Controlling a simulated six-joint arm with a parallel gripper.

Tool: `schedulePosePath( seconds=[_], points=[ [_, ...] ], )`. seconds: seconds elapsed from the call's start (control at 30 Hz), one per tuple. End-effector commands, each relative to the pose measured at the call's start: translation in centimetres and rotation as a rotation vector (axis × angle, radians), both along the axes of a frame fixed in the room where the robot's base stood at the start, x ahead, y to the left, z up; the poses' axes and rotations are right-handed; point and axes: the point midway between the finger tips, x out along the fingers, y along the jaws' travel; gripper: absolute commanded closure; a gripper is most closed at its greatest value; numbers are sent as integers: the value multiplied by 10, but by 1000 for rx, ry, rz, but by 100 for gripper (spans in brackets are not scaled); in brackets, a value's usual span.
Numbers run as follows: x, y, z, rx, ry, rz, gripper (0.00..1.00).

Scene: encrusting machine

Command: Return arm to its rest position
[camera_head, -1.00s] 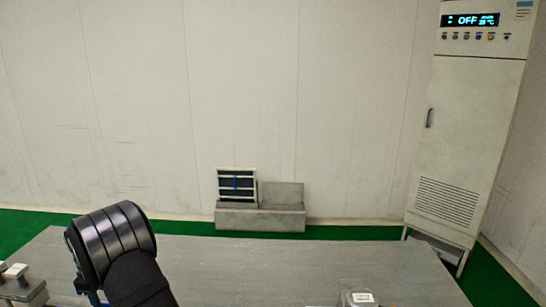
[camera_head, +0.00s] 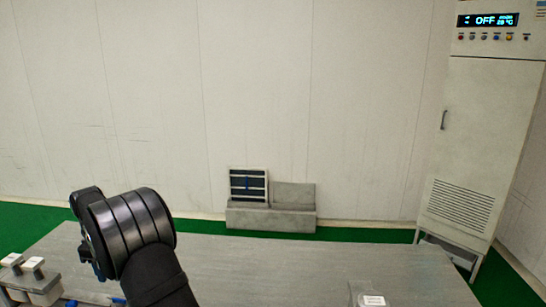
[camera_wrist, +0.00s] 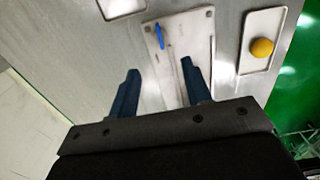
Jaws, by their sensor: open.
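My gripper (camera_wrist: 160,70) is open in the wrist view. Its two dark blue fingers are apart, with nothing between them, above a grey metal surface. A pale plate (camera_wrist: 185,75) lies beyond and under the fingers, with a small blue piece (camera_wrist: 159,36) on it. A yellow ball (camera_wrist: 262,48) sits in a shallow tray (camera_wrist: 254,17) to the right. In the head view my black arm rises at the lower left over the grey table (camera_head: 290,265); the gripper fingers do not show there.
A metal block with white-topped knobs (camera_head: 33,285) stands at the table's left. A clear object with a white label (camera_head: 373,300) is at the front edge. A tall cabinet (camera_head: 470,140) reading OFF stands back right. A slatted panel (camera_head: 248,185) sits by the wall. The table's middle looks clear.

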Motion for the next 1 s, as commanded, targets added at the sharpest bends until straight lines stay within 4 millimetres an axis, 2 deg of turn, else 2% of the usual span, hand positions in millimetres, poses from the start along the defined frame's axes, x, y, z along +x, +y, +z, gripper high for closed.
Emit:
schedulePosePath(
  seconds=[0.1,0.6,0.67,1.0],
  points=[
    [0,0,-26,-3,3,0,55],
    [-1,-1,-127,-3,3,0,55],
    [0,0,-122,1,-1,-57,55],
    [0,0,-121,0,0,-340,55]
  ],
)
